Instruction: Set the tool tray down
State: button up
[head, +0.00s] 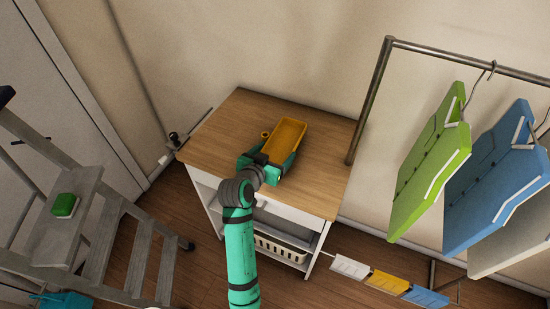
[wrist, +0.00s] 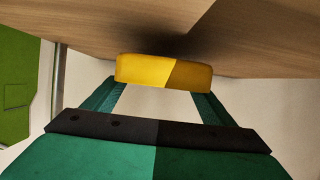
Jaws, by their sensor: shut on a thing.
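The yellow tool tray (head: 304,127) is over the wooden top of a white cabinet (head: 240,118), at its back right part. My gripper (head: 271,164) is shut on the near end of the tray. In the wrist view the tray (wrist: 163,71) shows end-on between the two fingertips, with a dark shadow on the wood close by. I cannot tell whether the tray touches the wood or hangs just above it.
The cabinet top's left and right parts are bare. A metal rack with hanging green (head: 432,165) and blue boards (head: 495,180) stands right. A grey step ladder (head: 80,215) holding a green block (head: 65,205) stands left.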

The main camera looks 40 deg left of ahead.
jog(key=shift+f, duration=1.3)
jog(key=shift+s+f, duration=0.1)
jog(key=o, duration=1.1)
jog(key=shift+s+r, duration=0.2)
jog(key=v, duration=1.1)
jog(key=shift+s+d+r, duration=0.1)
jog(key=shift+s+d, duration=0.05)
jog(key=shift+s, duration=0.1)
